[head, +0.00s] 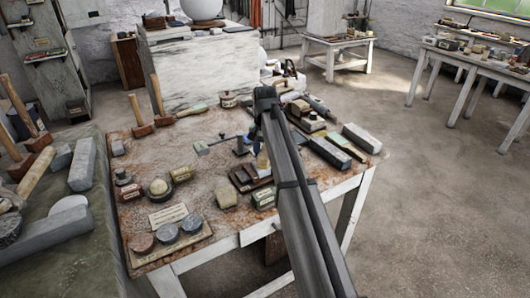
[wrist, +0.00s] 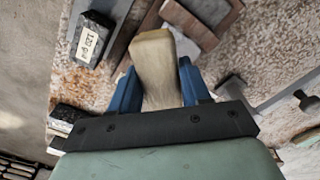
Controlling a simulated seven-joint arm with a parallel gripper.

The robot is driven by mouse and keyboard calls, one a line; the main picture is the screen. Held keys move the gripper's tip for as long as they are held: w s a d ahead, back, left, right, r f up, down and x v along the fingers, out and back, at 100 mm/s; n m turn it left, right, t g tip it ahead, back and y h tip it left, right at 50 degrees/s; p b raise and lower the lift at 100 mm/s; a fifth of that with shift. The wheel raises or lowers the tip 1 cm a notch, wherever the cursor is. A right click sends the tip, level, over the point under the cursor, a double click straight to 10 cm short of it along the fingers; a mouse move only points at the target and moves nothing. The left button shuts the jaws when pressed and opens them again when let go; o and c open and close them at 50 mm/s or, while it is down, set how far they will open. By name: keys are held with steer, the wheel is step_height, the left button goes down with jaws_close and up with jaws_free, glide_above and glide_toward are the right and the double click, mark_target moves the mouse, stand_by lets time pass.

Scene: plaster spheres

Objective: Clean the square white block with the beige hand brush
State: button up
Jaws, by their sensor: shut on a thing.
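My gripper (wrist: 155,92) has blue fingers, shut on the beige hand brush (wrist: 157,60), one finger on each side of it. The brush points away from the wrist, over the stained worktable; whether it touches anything below is unclear. In the head view my gripper (head: 262,158) is over the middle of the table, partly behind my arm, and the brush there is mostly hidden.
The worktable (head: 215,232) is crowded. A labelled dark block (wrist: 90,40) lies left of the brush. Round stones (head: 167,232) stand on a board at the front. Mallets (head: 160,105) stand at the back left. Long grey blocks (head: 361,138) lie at the right edge.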

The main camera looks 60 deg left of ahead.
steer(key=shift+f, duration=0.6)
stand_by(0.3)
steer(key=shift+w+a, duration=0.75)
steer(key=shift+a, duration=0.05)
steer(key=shift+d, duration=0.1)
steer(key=shift+s+d, duration=0.75)
steer(key=shift+s, duration=0.05)
steer(key=shift+s, duration=0.1)
steer(key=shift+s+d, duration=0.65)
steer(key=shift+d, duration=0.1)
